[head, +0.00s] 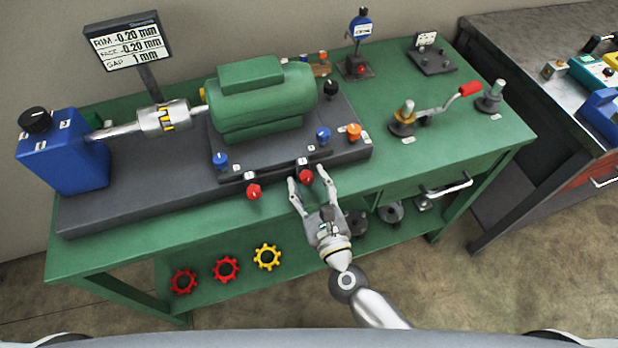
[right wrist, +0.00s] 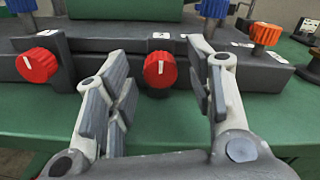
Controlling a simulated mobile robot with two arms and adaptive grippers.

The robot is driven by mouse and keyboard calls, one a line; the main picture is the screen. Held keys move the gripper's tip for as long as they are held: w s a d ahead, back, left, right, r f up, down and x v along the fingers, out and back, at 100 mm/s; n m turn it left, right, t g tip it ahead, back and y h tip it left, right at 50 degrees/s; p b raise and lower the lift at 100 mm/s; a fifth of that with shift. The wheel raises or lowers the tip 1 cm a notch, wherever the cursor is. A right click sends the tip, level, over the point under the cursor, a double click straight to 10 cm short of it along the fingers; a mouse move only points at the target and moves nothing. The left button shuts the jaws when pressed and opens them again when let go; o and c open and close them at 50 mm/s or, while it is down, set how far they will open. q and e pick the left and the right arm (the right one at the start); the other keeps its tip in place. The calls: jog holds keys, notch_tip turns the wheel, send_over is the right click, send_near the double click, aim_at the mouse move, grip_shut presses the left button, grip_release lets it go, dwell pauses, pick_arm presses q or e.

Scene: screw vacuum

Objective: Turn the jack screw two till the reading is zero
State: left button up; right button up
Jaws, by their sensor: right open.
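Jack screw two is a red knob (head: 306,177) with a white pointer line, on the front edge of the dark motor base; it also shows in the right wrist view (right wrist: 160,69), below a "2" label. My right gripper (head: 307,182) is open. In the right wrist view its fingers (right wrist: 163,92) stand apart to the left and right of the knob, with clear gaps and no contact visible. The display (head: 127,42) reads RIM -0.20 mm, FACE -0.20 mm and GAP 1 mm. My left gripper is not in view.
Another red knob (head: 253,191) sits left of it, also in the right wrist view (right wrist: 37,65). Blue (head: 322,134) and orange (head: 353,131) knobs stand behind. The green motor (head: 262,95) fills the base's middle.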

jog(key=shift+w+a, duration=0.15)
jog(key=shift+w, duration=0.2)
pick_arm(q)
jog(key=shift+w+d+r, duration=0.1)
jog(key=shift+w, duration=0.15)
pick_arm(e)
jog(key=c, duration=1)
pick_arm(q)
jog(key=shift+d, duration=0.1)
pick_arm(e)
jog(key=shift+c, duration=0.2)
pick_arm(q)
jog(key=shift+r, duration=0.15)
pick_arm(e)
jog(key=shift+n, duration=0.3)
